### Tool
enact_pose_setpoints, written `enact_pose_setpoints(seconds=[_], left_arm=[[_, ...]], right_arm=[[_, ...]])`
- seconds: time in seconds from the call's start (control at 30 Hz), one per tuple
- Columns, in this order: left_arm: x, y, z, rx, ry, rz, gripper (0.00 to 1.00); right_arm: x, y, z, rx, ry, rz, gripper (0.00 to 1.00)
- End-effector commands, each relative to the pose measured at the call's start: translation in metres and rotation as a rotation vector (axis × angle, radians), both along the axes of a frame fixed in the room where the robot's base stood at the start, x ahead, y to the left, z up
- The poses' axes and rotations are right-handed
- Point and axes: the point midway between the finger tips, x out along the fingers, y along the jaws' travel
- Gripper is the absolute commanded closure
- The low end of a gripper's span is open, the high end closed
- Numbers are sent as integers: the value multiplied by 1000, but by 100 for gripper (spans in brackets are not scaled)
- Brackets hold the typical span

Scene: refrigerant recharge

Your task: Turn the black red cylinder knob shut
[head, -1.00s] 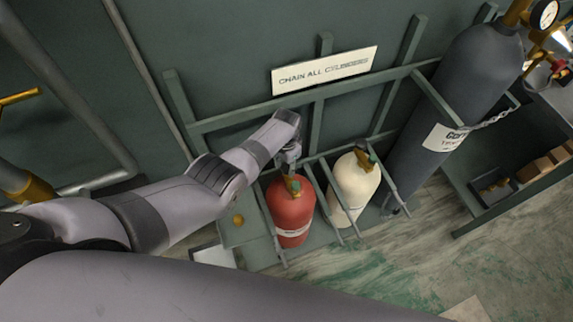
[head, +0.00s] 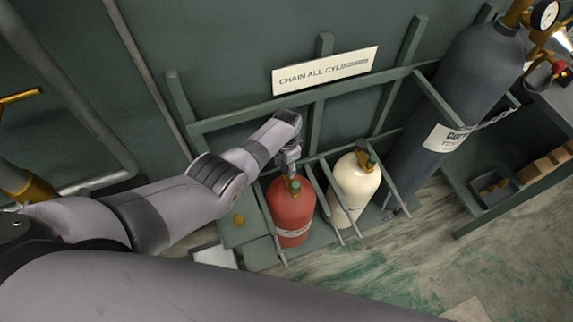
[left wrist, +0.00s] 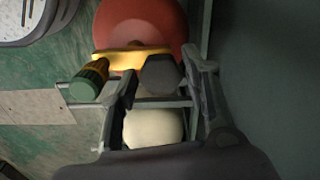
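The red cylinder (head: 292,218) stands in the rack, with a brass valve on top. In the left wrist view its red top (left wrist: 140,25) carries the brass valve (left wrist: 125,57), a ribbed green knob (left wrist: 88,80) to the left and a dark, faceted knob (left wrist: 160,72) to the right. My left gripper (head: 290,166) is just above and behind the valve. In the left wrist view its fingers (left wrist: 163,70) stand apart, one on each side of the dark knob. The gripper looks open; I cannot tell whether a finger touches the knob. My right gripper is not in view.
A cream cylinder (head: 355,185) stands right of the red one, behind rack bars (head: 325,205). A tall dark cylinder (head: 455,95) leans farther right, with a chain (head: 492,120). A sign (head: 325,71) hangs on the wall above. The floor (head: 390,265) in front is clear.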

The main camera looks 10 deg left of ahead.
Motion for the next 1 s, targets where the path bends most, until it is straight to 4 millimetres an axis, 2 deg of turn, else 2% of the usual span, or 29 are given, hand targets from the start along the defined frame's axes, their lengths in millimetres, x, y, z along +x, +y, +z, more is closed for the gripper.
enact_pose_setpoints(seconds=[0.17, 0.57, 0.87, 1.0], left_arm=[[0, 0, 0, 0, 0, 1, 44], [1, 0, 3, -1, -2, 2, 44], [0, 0, 29, -1, -4, 1, 44], [1, 0, 50, -1, -4, 1, 44]], right_arm=[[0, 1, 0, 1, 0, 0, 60], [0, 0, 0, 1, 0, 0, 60], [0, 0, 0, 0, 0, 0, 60], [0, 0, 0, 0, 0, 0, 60]])
